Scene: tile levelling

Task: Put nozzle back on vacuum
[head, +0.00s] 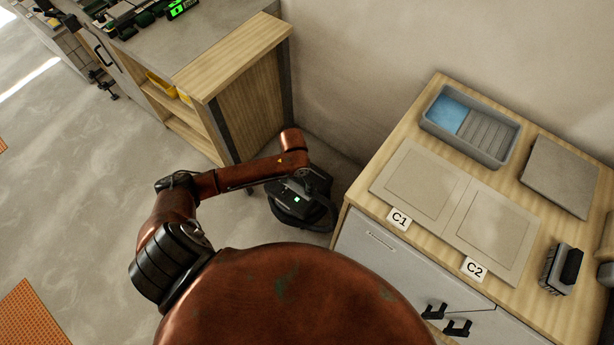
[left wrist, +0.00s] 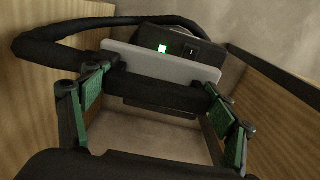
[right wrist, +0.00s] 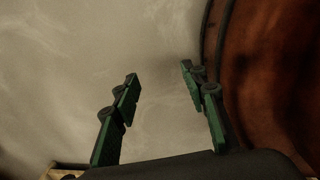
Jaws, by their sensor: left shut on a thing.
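My left gripper (left wrist: 160,84) is shut on the black nozzle (left wrist: 155,86), a bar lying crosswise between the fingers, close to the grey plate. I cannot tell whether nozzle and plate touch. A black hose (left wrist: 60,38) curves from the left. My right gripper (right wrist: 160,72) is open and empty.
The wooden shelf unit (head: 235,57) stands left of the vacuum. The counter (head: 362,190) at the right carries tiles marked C1 and C2, a grey tray (head: 488,142), a loose tile (head: 560,175) and a brush (head: 558,270). Floor at the left is open.

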